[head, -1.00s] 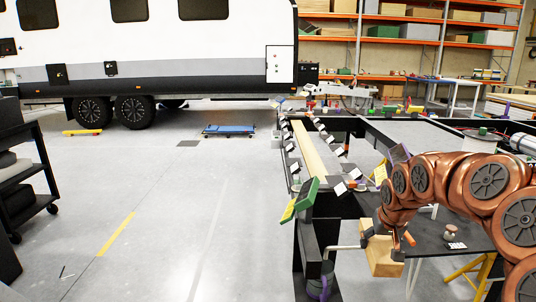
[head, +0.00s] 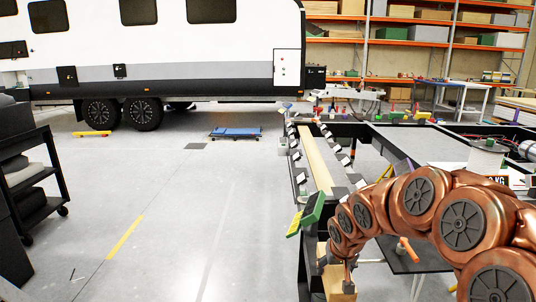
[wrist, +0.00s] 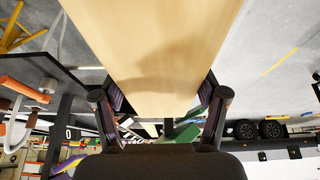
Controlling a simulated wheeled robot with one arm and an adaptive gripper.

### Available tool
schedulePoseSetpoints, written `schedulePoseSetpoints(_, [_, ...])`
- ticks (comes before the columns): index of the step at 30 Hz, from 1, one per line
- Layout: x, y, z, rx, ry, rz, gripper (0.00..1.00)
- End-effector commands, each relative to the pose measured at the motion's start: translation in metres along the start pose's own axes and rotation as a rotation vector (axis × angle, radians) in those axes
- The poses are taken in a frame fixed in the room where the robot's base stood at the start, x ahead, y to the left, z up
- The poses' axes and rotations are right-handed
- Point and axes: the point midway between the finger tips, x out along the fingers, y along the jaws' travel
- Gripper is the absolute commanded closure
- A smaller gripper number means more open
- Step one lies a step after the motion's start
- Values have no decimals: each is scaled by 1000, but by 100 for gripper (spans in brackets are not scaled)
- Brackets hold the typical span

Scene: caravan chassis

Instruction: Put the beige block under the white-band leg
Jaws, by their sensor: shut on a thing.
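The beige block (head: 336,287) is at the bottom of the head view, cut by the picture's edge, beside the near end of the dark chassis frame. My gripper (head: 338,262) is shut on it from above. In the wrist view the block (wrist: 155,45) fills the upper middle between the two dark fingers of my gripper (wrist: 160,105). I cannot make out a leg with a white band in either current view. The near lower part of the frame is cut off or hidden behind my arm and the block.
The chassis frame (head: 302,205) runs away from me, with a long wooden beam (head: 318,160) and several small tilted plates along it. A green and yellow piece (head: 305,215) sticks out at its near end. A black cart (head: 35,165) stands left. The floor between is clear.

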Motion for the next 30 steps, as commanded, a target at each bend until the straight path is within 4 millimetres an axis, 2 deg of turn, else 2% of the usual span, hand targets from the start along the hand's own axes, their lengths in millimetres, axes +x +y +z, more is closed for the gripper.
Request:
schedulePoseSetpoints(1, [-11, 1, -3, -2, -2, 3, 83])
schedulePoseSetpoints(10, [-21, 1, 7, 0, -4, -6, 83])
schedulePoseSetpoints(17, [-22, 0, 15, 1, -9, -16, 83])
schedulePoseSetpoints(30, [-20, -1, 16, 2, -6, -19, 83])
